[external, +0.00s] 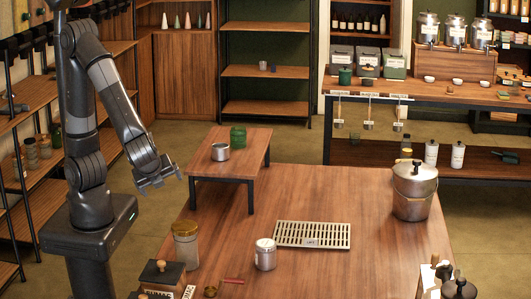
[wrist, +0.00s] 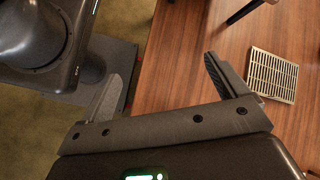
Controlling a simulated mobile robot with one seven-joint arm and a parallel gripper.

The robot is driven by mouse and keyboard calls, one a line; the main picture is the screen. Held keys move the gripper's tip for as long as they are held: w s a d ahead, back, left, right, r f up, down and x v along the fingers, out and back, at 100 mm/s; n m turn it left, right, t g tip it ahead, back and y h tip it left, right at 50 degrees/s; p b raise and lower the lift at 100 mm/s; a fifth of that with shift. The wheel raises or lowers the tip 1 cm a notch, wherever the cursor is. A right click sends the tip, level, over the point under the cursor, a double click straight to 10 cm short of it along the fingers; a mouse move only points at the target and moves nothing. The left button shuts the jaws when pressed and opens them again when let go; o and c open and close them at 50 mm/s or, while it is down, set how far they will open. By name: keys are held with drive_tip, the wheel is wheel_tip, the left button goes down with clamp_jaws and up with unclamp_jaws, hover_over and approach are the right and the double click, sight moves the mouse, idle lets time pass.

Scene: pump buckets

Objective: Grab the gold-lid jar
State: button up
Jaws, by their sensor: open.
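The gold-lid jar (external: 186,245) stands upright near the left edge of the large wooden table (external: 350,200) in the external view. It has a clear, greyish body and a gold lid. My gripper (external: 163,186) is open and empty, held in the air left of the table, above and behind the jar. In the wrist view my gripper's two fingers (wrist: 160,82) are spread wide with nothing between them. The jar does not show in the wrist view.
A white canister (external: 265,254) stands right of the jar, with a wooden box (external: 161,277) in front. A slatted drip tray (external: 312,235), also in the wrist view (wrist: 271,75), lies mid-table. A metal bucket (external: 413,190) stands at right. A low bench (external: 232,160) stands behind.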

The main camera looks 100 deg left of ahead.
drive_tip(key=w+d+f+m+t+y, duration=0.2)
drive_tip(key=d+f+m+t+y, duration=0.3)
drive_tip(key=d+m, duration=0.3)
drive_tip(key=m+t, duration=0.7)
approach(194, 224)
drive_tip(key=x, duration=0.5)
drive_tip(key=s+x, duration=0.1)
drive_tip(key=x, duration=0.1)
drive_tip(key=shift+w+a+f, duration=0.25)
drive_tip(key=shift+a+f, duration=0.1)
drive_tip(key=shift+a, duration=0.25)
drive_tip(key=c, duration=1.5)
